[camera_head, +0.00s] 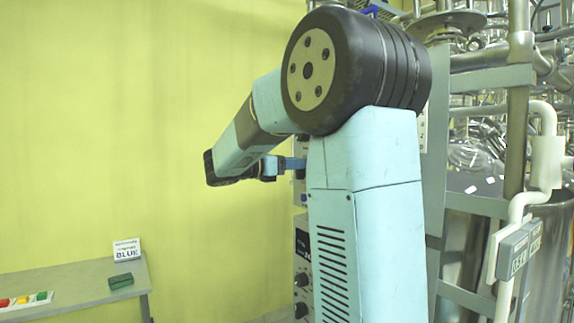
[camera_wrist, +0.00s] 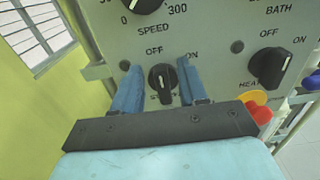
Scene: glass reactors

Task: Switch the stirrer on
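A grey control panel (camera_wrist: 222,72) fills much of the wrist view. On it, a black stirrer knob (camera_wrist: 162,79) sits below the words OFF and ON, its label below partly hidden. The knob's handle stands nearly upright, closer to OFF than to ON. My gripper (camera_wrist: 160,68) is open, with one blue finger on each side of this knob and a visible gap to it on both sides. In the head view my gripper (camera_head: 285,164) is beside the panel (camera_head: 302,235), which my arm largely hides.
A speed knob (camera_wrist: 139,5) is above the stirrer knob, and a heating knob (camera_wrist: 269,68) is to its right. A red and yellow part (camera_wrist: 257,106) sticks out at lower right. In the head view, a grey table (camera_head: 80,287) stands at left; metal pipework (camera_head: 519,100) is at right.

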